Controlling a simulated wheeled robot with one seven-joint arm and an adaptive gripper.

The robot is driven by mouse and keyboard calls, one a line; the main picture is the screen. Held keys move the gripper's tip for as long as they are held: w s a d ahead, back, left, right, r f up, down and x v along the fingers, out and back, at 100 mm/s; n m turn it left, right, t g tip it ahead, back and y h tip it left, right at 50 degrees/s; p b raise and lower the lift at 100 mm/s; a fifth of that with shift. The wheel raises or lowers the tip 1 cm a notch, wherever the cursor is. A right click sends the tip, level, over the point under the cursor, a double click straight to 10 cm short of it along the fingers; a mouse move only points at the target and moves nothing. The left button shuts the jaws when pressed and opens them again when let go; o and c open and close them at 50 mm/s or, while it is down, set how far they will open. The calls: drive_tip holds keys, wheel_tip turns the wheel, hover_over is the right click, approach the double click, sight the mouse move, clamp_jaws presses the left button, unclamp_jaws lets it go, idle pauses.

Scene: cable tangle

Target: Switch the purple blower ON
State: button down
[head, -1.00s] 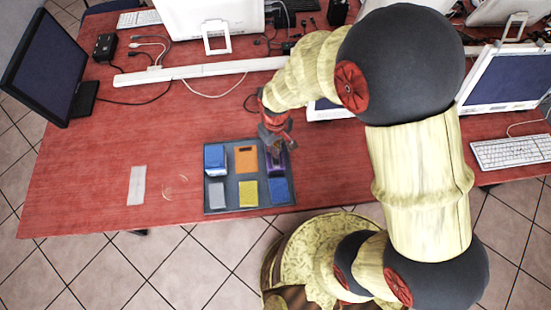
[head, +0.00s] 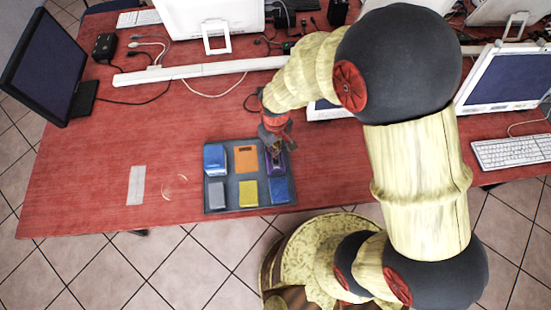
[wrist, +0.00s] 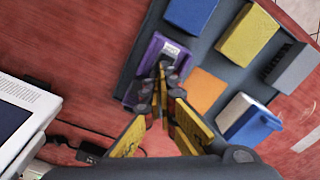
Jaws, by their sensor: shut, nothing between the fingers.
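The purple blower (head: 278,168) sits in the back right place of a dark grey tray (head: 241,179) on the red table. It also shows in the wrist view (wrist: 151,52), with a pale label and a dark part on its top. My gripper (head: 279,152) is over the blower's back part, fingers pointing down. In the wrist view my gripper (wrist: 163,72) is shut and empty, its fingertips over or at the dark part of the blower. I cannot tell whether they touch it. The fingers hide part of the blower, and the switch position cannot be made out.
The tray also holds a blue and white block (head: 215,159), an orange block (head: 246,159), a grey block (head: 217,194), a yellow block (head: 248,193) and a blue block (head: 280,190). A monitor (head: 48,65) stands at left. The table left of the tray is mostly clear.

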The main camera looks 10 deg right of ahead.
drive_tip(key=shift+f+b, duration=0.45)
drive_tip(key=shift+f, duration=0.3)
idle(0.3)
drive_tip(key=shift+r, duration=0.1)
drive_tip(key=shift+r+p, duration=2.85)
drive_tip(key=shift+r, duration=0.6)
